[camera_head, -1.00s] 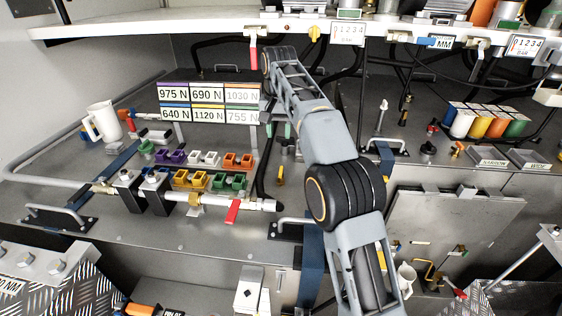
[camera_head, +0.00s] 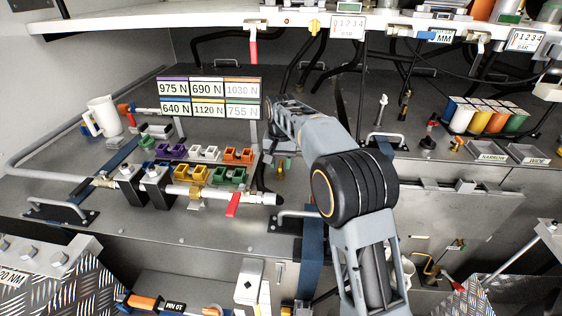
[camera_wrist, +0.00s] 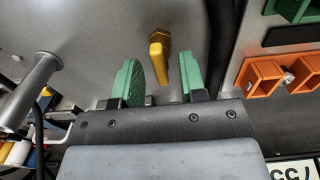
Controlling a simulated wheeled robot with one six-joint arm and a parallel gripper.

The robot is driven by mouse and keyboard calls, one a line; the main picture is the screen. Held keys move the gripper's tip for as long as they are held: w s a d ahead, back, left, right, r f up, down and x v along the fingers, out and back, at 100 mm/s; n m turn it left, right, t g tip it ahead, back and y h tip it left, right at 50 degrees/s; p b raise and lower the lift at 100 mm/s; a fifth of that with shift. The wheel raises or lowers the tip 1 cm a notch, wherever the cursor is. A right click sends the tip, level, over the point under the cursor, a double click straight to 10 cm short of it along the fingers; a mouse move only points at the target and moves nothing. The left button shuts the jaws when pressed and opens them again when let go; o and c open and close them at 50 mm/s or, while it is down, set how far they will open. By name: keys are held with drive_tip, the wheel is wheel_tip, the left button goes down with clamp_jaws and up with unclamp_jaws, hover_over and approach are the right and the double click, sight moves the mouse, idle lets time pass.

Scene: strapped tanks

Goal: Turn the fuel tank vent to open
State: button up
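A small yellow lever on a brass-coloured fitting (camera_wrist: 160,52) stands on the grey metal surface in the wrist view. No label marks it as the vent. My gripper (camera_wrist: 160,80) is open, with one green finger on each side of the lever's end. A gap shows on both sides of the lever, and the fingers do not visibly touch it. In the head view a small yellow piece (camera_head: 280,172) shows just below my arm's end. My gripper is mostly hidden there behind my own arm.
Orange sockets (camera_wrist: 264,78) and a green one lie to the right in the wrist view. A grey handle bar (camera_wrist: 40,75) stands at left. In the head view, a red-handled pipe valve (camera_head: 233,204), coloured sockets (camera_head: 190,175) and a force label board (camera_head: 209,98) are left of my arm.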

drive_tip(key=shift+f, duration=0.1)
drive_tip(key=shift+c, duration=0.3)
clamp_jaws()
drive_tip(key=n, duration=0.4)
drive_tip(key=shift+n, duration=0.4)
drive_tip(key=n, duration=0.4)
drive_tip(key=shift+n, duration=0.3)
drive_tip(key=n, duration=0.4)
drive_tip(key=shift+n, duration=2.2)
